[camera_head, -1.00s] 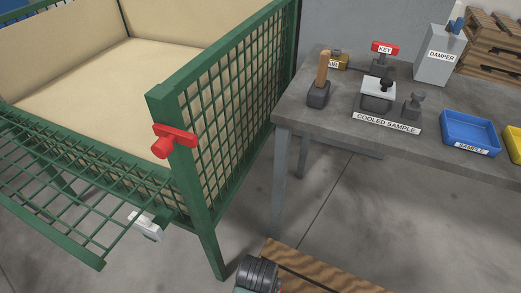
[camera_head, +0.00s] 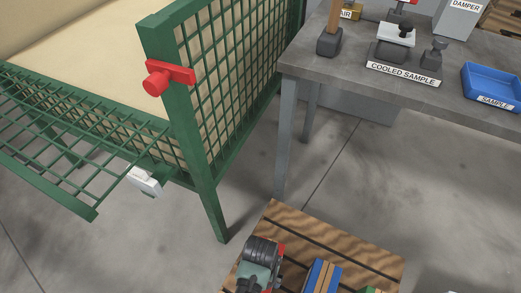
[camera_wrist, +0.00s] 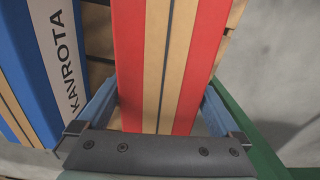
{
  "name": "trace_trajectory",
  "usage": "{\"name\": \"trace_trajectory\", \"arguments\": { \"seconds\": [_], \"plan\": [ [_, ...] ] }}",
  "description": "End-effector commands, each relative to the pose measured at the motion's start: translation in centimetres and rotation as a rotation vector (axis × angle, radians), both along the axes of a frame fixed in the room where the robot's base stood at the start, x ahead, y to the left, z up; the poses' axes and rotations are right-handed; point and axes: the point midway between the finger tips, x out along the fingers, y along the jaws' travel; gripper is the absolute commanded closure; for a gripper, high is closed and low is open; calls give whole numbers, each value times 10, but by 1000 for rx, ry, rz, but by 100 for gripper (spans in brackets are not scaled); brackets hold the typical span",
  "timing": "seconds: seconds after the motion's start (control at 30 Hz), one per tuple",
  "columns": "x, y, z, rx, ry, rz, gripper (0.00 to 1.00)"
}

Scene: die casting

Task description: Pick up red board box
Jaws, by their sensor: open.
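The red board box (camera_wrist: 130,50), red with tan stripes, fills the middle of the wrist view. My gripper (camera_wrist: 160,92) is open, with one finger along each long side of the box. I cannot tell whether the fingers touch it. In the head view only a small red piece of the box (camera_head: 281,250) shows beside my dark arm end, which hides most of it.
A green mesh cage (camera_head: 165,60) and grey table (camera_head: 330,68) stand beyond.

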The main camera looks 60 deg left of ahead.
Motion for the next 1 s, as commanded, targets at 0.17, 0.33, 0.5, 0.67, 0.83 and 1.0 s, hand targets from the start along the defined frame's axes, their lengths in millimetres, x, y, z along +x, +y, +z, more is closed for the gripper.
{"name": "trace_trajectory", "arguments": {
  "seconds": [0.17, 0.33, 0.5, 0.67, 0.83, 1.0],
  "plan": [
    [0, 0, -2, 1, -1, 0, 0],
    [0, 0, -2, 1, -1, -1, 22],
    [0, 0, -2, 1, -1, -1, 52],
    [0, 0, -1, 1, -1, -1, 81],
    [2, 1, 0, 4, -4, -1, 100],
    [2, 1, 0, 4, -4, -1, 100]
  ]
}}
